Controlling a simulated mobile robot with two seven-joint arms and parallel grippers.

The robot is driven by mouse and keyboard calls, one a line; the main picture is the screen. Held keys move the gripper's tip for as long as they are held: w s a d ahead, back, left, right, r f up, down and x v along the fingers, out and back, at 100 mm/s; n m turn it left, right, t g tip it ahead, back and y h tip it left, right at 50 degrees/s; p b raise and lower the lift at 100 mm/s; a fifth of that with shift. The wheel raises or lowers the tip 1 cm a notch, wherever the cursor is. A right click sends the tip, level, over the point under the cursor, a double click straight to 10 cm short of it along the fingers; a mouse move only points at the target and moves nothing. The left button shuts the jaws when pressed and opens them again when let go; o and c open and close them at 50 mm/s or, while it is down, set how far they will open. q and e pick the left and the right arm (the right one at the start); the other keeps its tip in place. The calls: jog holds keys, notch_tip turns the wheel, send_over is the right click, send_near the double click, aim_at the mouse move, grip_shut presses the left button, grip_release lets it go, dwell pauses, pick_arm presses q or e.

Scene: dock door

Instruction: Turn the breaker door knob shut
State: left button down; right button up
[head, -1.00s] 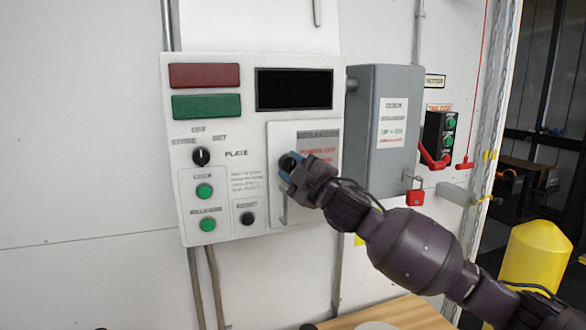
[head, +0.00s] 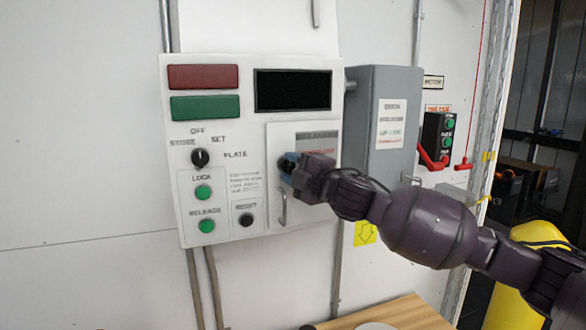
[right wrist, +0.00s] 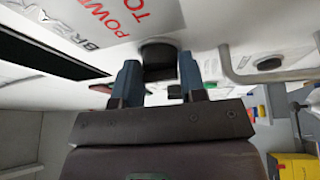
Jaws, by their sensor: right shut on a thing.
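The breaker door (head: 275,140) is a pale panel on the right part of the white control box, with red lettering and a handle (head: 282,208) low on its left side. Its black knob (right wrist: 158,55) sits between the two blue fingers of my right gripper (right wrist: 160,82) in the right wrist view. In the head view my right gripper (head: 289,167) is shut on the knob from the right, and the fingers hide most of it. The knob's exact turn angle cannot be read. My left gripper is not in view.
The control box (head: 210,240) also carries a black selector knob (head: 200,158), green buttons and a dark display (head: 292,90). A grey box (head: 395,85) stands to the right. A wooden surface (head: 400,315) lies below, and a yellow post (head: 510,310) is at lower right.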

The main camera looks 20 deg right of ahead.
jog(key=shift+f, duration=0.15)
jog(key=o, duration=0.9)
jog(key=shift+c, duration=0.2)
jog(key=b+v, duration=0.2)
jog(key=v, duration=0.8)
jog(key=shift+s+d+b, duration=0.2)
jog(key=shift+s+b, duration=0.15)
jog(key=shift+a, duration=0.1)
